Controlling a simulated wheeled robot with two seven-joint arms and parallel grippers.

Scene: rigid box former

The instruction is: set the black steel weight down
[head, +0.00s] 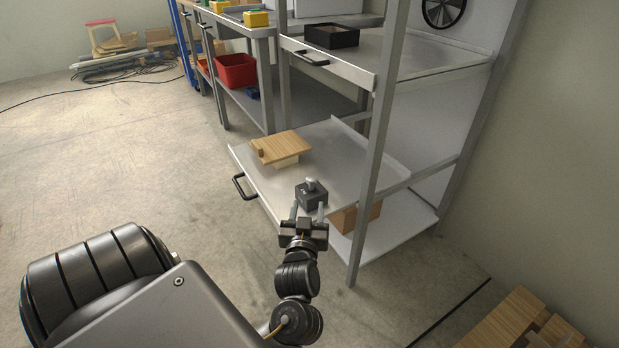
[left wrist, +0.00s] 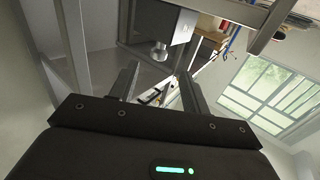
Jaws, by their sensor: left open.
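The black steel weight (head: 311,196) is a dark block with a pale knob on top. It appears to rest upright on the pulled-out metal shelf (head: 345,160), close to the front edge. My left gripper (head: 308,211) is open right in front of it, and its fingers hide part of the weight's lower side. In the left wrist view the weight (left wrist: 163,20) shows past the open fingertips (left wrist: 158,72), its knob in line with the gap. I see nothing between the fingers; contact cannot be told. My right gripper is not in view.
On the same shelf a wooden board (head: 282,148) lies on a pale block. A rack post (head: 380,140) rises right of the weight. A cardboard-brown box (head: 354,216) sits on the lower shelf. A black tray (head: 331,36) stands on the upper shelf. Shelf behind the weight is clear.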

